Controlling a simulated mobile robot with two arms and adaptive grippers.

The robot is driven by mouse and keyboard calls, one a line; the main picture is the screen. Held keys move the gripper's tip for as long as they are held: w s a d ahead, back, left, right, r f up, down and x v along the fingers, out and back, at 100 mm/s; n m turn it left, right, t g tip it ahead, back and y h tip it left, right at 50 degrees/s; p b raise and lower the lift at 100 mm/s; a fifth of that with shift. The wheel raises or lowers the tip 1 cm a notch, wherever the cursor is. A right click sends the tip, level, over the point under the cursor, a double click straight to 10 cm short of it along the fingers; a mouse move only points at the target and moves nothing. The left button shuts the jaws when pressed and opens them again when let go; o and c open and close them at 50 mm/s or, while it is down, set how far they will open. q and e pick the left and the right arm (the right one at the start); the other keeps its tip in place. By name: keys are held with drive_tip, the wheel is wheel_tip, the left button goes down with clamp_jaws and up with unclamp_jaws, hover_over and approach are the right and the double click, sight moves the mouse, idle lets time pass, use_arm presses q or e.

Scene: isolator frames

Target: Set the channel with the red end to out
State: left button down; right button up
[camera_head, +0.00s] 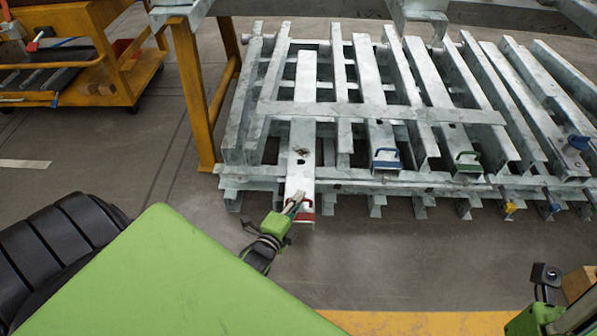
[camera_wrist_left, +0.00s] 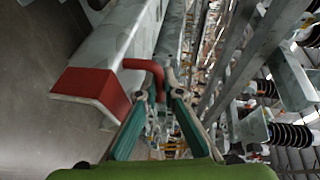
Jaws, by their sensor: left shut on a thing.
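The channel with the red end (camera_head: 301,165) is a grey metal bar in the rack. It reaches nearer to me than the blue and green-handled channels, and its front end sticks out past the rack's front rail. Its red end (camera_wrist_left: 92,92) and red bent handle (camera_wrist_left: 146,68) show in the left wrist view. My left gripper (camera_head: 296,205) is at this end, its fingers shut on the red handle; the fingertips (camera_wrist_left: 160,95) meet at the handle in the wrist view. My right gripper (camera_head: 546,274) is at the lower right, away from the rack; its fingers are unclear.
Neighbouring channels carry a blue handle (camera_head: 386,159) and a green handle (camera_head: 467,160). A grey crossbar (camera_head: 375,111) lies across the channels. An orange post (camera_head: 193,95) stands left of the rack, and an orange cart (camera_head: 115,70) beyond it.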

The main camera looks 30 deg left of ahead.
use_arm(q)
drive_tip(key=shift+s+d+f, duration=0.1)
drive_tip(key=shift+f, duration=0.05)
drive_tip(key=c, duration=2.4)
unclamp_jaws()
drive_tip(key=shift+c, duration=0.2)
drive_tip(key=v, duration=1.2)
